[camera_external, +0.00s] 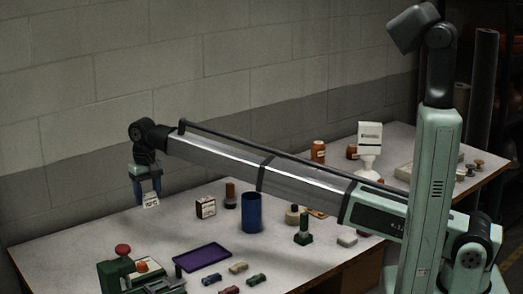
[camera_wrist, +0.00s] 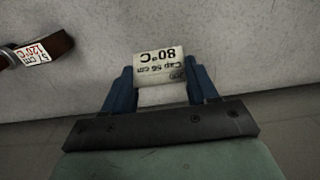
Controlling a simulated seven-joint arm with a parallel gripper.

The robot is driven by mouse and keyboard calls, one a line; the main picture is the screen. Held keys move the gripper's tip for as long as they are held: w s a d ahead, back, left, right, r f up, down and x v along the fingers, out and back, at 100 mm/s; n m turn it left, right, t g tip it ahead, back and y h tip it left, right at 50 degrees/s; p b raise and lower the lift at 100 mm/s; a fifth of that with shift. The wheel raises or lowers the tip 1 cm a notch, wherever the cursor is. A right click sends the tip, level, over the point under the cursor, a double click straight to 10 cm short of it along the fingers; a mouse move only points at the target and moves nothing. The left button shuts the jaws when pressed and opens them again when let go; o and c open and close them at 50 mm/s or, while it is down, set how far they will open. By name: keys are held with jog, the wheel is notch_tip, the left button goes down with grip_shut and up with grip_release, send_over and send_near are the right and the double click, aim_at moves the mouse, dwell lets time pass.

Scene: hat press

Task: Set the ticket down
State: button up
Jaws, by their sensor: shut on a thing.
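The ticket (camera_wrist: 158,66) is a small pale card with dark print reading "Cap 56 cm" and "80°C", upside down in the wrist view. My gripper (camera_wrist: 160,90) has blue fingers and is shut on the ticket, one finger at each side. In the external view my gripper (camera_external: 149,192) is at the far left of the table, and the ticket (camera_external: 151,201) hangs below its fingertips. I cannot tell whether the ticket touches the table.
The wall stands behind.

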aim_at(152, 227)
jog(key=shift+f, duration=4)
jog(key=shift+f, duration=0.15)
jog(key=o, duration=1)
notch_tip(152, 227, up, 12)
jog(key=shift+r, duration=0.2)
